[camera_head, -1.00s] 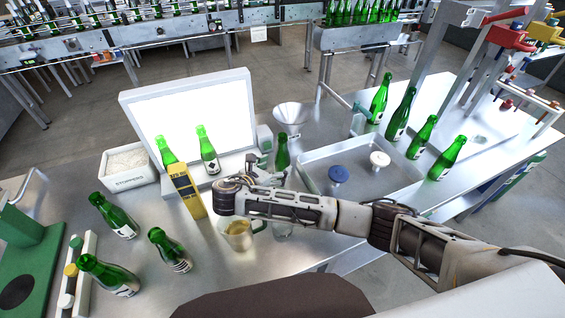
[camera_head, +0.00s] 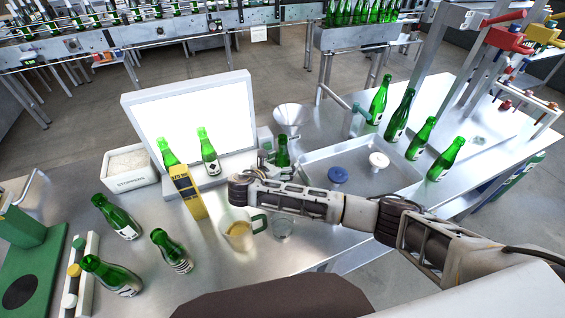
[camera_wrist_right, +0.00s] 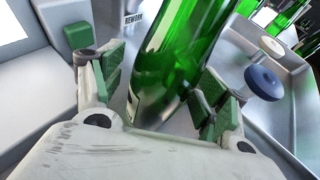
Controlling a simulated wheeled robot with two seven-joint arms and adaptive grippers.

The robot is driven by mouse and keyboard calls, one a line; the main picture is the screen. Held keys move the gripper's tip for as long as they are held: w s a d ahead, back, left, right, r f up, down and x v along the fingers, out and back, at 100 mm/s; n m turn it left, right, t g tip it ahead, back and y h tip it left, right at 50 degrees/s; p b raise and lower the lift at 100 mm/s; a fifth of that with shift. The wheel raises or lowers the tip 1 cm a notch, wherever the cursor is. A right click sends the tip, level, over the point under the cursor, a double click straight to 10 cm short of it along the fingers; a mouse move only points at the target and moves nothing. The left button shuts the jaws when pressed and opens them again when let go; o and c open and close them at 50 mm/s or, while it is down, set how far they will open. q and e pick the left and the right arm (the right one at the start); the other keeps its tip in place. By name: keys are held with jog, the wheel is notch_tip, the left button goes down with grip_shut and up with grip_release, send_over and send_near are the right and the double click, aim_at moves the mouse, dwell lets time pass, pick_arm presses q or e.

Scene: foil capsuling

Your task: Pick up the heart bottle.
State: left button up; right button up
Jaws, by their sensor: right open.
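A green bottle (camera_head: 283,152) stands upright behind the mug, by the tray's left end; it leans only in the tilted right wrist view (camera_wrist_right: 172,60). Its label faces away or is hidden, so I cannot tell whether it bears a heart. My right gripper (camera_head: 272,160) is at this bottle. In the right wrist view the green-padded fingers are open, one on each side of the bottle, with visible gaps. Other green bottles stand by the light panel (camera_head: 209,152), at the front left (camera_head: 117,217) and at the right (camera_head: 446,158); their marks are too small to read surely. My left gripper is not in view.
A funnel (camera_head: 290,117) is behind the bottle. A metal tray (camera_head: 318,158) with blue and white-topped pieces lies to the right. A stoppers bin (camera_head: 130,182) is left.

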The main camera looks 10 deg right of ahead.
aim_at(279, 144)
dwell(0.3)
jog(key=c, duration=1.4)
jog(key=shift+o, duration=0.2)
jog(key=shift+r, duration=0.1)
jog(key=shift+r+b, duration=0.35)
jog(key=shift+r, duration=4.6)
